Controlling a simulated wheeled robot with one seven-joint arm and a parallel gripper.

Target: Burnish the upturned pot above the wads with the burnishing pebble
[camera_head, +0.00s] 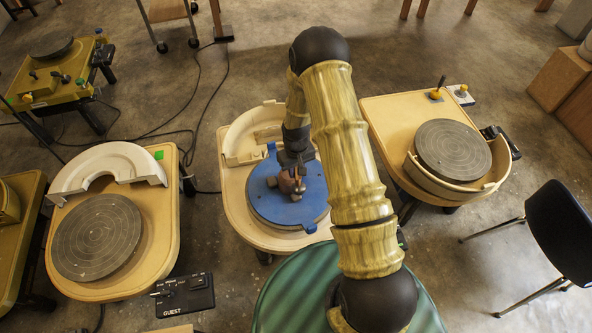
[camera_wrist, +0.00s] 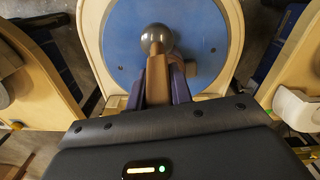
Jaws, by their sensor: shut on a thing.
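The upturned pot (camera_head: 287,184) is a small reddish-brown shape on the blue disc (camera_head: 260,203) of the middle wheel. My gripper (camera_head: 297,167) is over the disc, right at the pot, and hides part of it. In the wrist view my gripper (camera_wrist: 158,88) is shut on the brown handle of the burnishing pebble (camera_wrist: 156,39), a smooth shiny grey ball that points away from the jaws over the blue disc. I cannot tell whether the pebble touches the pot. The wads cannot be made out.
A cream splash guard (camera_head: 245,135) stands behind the disc. Other wheels stand at left (camera_head: 97,237) and right (camera_head: 453,149). A black chair (camera_head: 565,235) is at the far right. Cables lie on the floor at upper left.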

